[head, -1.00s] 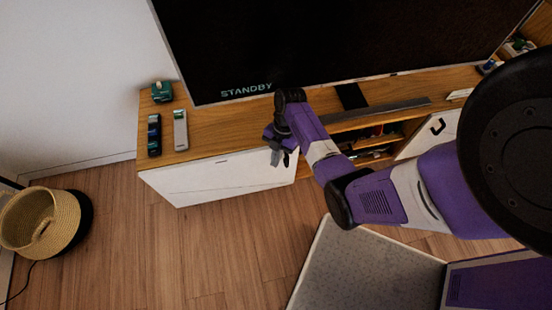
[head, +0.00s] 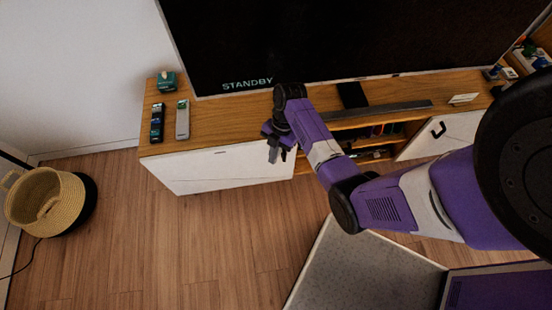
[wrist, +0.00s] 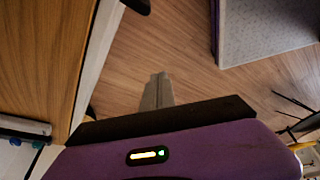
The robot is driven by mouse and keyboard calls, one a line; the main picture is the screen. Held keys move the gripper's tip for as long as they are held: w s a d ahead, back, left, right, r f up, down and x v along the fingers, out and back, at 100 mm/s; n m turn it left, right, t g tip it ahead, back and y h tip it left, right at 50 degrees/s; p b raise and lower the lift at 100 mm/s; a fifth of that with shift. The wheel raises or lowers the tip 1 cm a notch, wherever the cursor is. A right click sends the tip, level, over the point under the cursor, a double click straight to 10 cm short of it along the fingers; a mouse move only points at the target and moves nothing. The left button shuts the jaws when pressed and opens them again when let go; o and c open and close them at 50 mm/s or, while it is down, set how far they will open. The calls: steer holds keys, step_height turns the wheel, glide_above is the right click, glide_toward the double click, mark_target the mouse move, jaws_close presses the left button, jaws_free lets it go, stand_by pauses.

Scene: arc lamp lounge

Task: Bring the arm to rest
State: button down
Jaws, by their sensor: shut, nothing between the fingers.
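My purple arm reaches from the right of the head view towards the TV cabinet. My gripper (head: 277,155) hangs in front of the cabinet's white front, its fingers pointing down. In the wrist view my gripper (wrist: 158,78) has its fingers together with nothing between them, over the wooden floor.
The wooden cabinet (head: 215,118) bears a black remote (head: 157,123), a grey remote (head: 182,119), a green box (head: 167,81) and a soundbar (head: 385,109). A TV (head: 350,40) reading STANDBY stands behind. A woven basket (head: 45,203) is at left. Floor between is clear.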

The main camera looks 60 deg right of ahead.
step_height(320, 180, up, 6)
steer(key=w+d, duration=0.1)
steer(key=shift+w+d, duration=0.2)
steer(key=shift+d, duration=0.15)
steer(key=shift+r, duration=0.1)
